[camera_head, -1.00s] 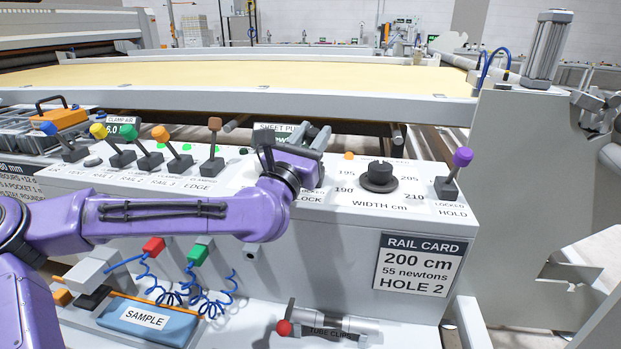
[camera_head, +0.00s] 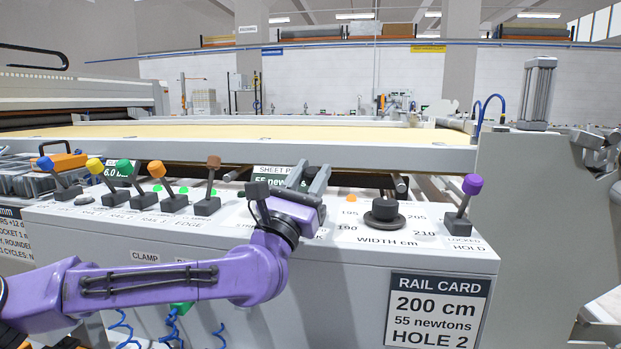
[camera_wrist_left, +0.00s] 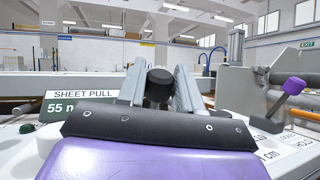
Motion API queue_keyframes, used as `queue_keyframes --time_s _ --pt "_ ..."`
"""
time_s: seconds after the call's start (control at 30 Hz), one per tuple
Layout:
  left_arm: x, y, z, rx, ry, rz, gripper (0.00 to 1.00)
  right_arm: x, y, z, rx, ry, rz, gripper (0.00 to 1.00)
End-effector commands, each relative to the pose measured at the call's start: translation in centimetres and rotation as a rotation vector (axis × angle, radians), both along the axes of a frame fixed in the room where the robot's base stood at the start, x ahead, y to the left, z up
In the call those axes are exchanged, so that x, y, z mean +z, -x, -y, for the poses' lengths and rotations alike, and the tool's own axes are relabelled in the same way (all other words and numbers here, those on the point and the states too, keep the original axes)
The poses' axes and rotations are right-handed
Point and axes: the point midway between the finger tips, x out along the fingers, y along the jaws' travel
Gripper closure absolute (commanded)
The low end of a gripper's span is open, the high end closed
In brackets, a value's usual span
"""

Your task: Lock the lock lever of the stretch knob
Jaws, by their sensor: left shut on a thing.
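My left gripper (camera_head: 307,176) reaches over the control panel from the left, between the sheet pull display and the width dial. In the left wrist view its two grey fingers (camera_wrist_left: 160,78) close around a black-ended knob (camera_wrist_left: 159,86). I cannot tell whether this is the stretch knob itself or its lock lever; my gripper hides the rest, and the panel lettering there is mostly covered. The sheet pull display (camera_head: 281,178) reads 55 newtons. A separate purple-topped lever (camera_head: 464,205), by the words LOCKED and HOLD, stands upright at the panel's right end. My right gripper is not in view.
The black width dial (camera_head: 384,213) sits just right of my gripper. Several colour-topped levers, such as the brown one (camera_head: 212,178), stand to the left. A rail card (camera_head: 437,312) on the panel front reads 200 cm, 55 newtons, HOLE 2. A grey beam (camera_head: 400,156) runs behind.

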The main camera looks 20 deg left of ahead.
Motion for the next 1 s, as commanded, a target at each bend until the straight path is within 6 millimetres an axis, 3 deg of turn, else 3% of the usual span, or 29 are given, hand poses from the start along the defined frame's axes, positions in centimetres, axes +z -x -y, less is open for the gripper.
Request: queue_keyframes --time_s 0.03,0.1,0.43,0.8,1.0 --pt "0.0 0.0 0.1 -0.001 -0.001 -0.001 0.59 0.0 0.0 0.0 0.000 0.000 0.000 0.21" --pt "0.0 0.0 0.0 -0.001 -0.001 -0.001 0.44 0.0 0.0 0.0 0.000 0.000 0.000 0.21" --pt "-0.4 0.4 0.0 0.000 0.001 -0.001 0.44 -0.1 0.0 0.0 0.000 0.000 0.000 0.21" --pt "-4.8 7.2 -0.4 -0.003 0.004 0.001 0.44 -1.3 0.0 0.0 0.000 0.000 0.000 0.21" --pt "-5.8 8.8 -0.5 -0.001 0.000 0.000 0.44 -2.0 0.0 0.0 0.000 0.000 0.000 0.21"
